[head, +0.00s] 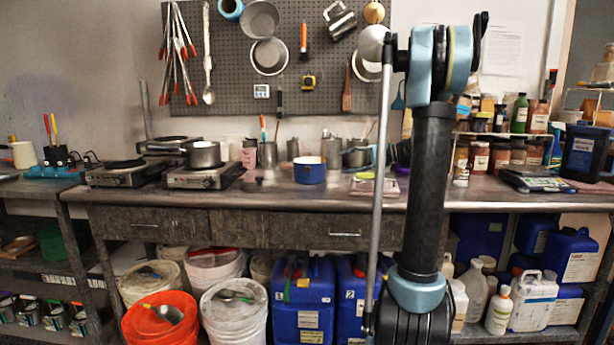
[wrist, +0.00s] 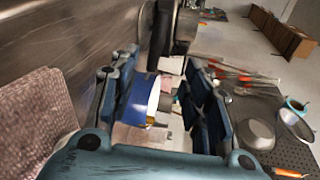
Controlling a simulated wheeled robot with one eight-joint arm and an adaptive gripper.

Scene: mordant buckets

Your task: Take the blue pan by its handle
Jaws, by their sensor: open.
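The blue pan (head: 309,173), round with a pale rim, stands on the metal workbench (head: 270,203) near the middle of the head view. Its handle cannot be made out there. In the wrist view, the blue pan (wrist: 139,98) shows between and beyond my fingers, its pale rim facing right. A small dark grey part beside that rim may be the handle or another thing behind it. My gripper (wrist: 162,104) is open, with no thing visibly held. In the head view my upright arm hides the gripper.
Two hot plates stand left of the pan, one bearing a steel pot (head: 203,154). Metal cups stand behind the pan. A pegboard (head: 222,85) with hanging tools rises behind the bench. A textured pinkish cloth (wrist: 35,120) lies near my left finger in the wrist view.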

